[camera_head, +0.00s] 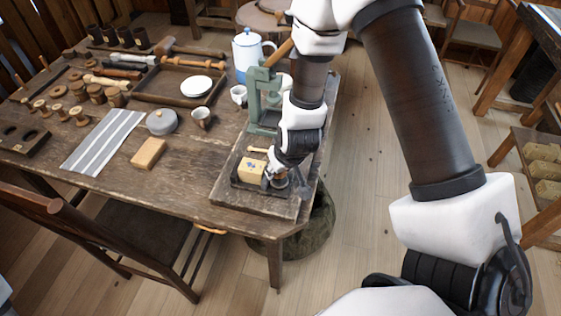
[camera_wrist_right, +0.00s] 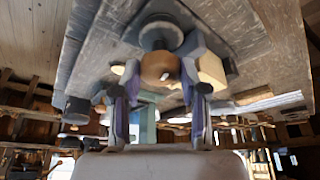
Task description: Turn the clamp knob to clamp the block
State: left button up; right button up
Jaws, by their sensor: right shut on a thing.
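The pale wooden block (camera_head: 251,170), with small blue marks on top, sits in a dark clamp fixture on a worn board (camera_head: 258,204) near the table's right front corner. My right gripper (camera_head: 274,177) reaches down from above, just right of the block. In the right wrist view, the gripper's fingers (camera_wrist_right: 160,90) stand on both sides of a round brown knob (camera_wrist_right: 160,67) and are shut on it. The block (camera_wrist_right: 211,72) shows right beside the knob. In the head view the gripper partly covers the knob. My left gripper is not in view.
A green press (camera_head: 262,100) stands behind the fixture, close to my right arm. A blue-white pot (camera_head: 247,52), a mug (camera_head: 238,94) and a cup (camera_head: 202,117) stand further back. A loose wooden block (camera_head: 148,153) lies left. A chair (camera_head: 150,220) stands at the front.

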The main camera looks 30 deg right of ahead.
jog(key=m+h+p, duration=0.1)
jog(key=m, duration=0.1)
jog(key=shift+a+r+m+g, duration=0.1)
jog(key=shift+m+g, duration=0.2)
jog(key=shift+m, duration=0.1)
jog(key=shift+m+h+p, duration=0.3)
jog(key=shift+m+p, duration=0.5)
jog(key=shift+m, duration=0.1)
jog(key=m+g+h+p, duration=0.1)
jog(key=m+p, duration=0.2)
jog(key=shift+a, duration=0.1)
jog(key=shift+w+m+p, duration=0.1)
jog(key=shift+m+p, duration=0.6)
jog(key=o, duration=1.1)
